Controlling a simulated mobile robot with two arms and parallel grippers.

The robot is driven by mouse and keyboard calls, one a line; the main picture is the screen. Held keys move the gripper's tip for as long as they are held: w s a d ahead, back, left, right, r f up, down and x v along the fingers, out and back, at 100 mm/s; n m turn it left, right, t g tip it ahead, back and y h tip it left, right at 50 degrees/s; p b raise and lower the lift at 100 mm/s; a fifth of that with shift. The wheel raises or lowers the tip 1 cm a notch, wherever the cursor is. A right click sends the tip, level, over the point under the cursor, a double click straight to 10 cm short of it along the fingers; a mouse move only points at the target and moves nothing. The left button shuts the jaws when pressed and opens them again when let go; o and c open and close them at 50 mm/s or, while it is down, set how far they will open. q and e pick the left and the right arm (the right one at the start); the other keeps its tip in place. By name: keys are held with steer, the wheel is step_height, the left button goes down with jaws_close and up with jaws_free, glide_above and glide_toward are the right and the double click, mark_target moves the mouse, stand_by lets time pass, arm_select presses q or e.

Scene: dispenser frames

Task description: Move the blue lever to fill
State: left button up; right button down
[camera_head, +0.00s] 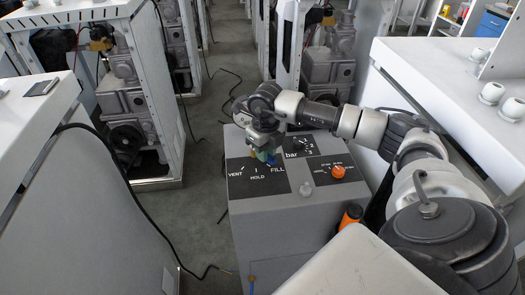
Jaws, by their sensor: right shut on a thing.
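The grey dispenser box (287,215) stands in the middle with a black label plate (240,186) on its top, marked VENT, HOLD and FILL from left to right. A small blue lever (271,158) shows above the FILL side of the plate, mostly hidden by my gripper. My right gripper (264,153) comes down over the lever from above and is shut on it. How deep the lever sits between the fingers cannot be told. My left gripper is out of view.
An orange knob (338,171) and a dark bar knob (300,143) sit right of the lever plate. White cabinets stand on both sides. Open machine frames (140,95) are behind. A black cable runs down the left cabinet to the floor.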

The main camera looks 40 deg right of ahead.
steer(key=shift+w+d+r+n, duration=0.1)
steer(key=shift+d+n, duration=0.2)
steer(key=shift+n, duration=0.2)
steer(key=c, duration=1)
jaws_free()
steer(key=shift+b, duration=0.3)
step_height(320, 180, up, 11)
steer(key=shift+b, duration=0.45)
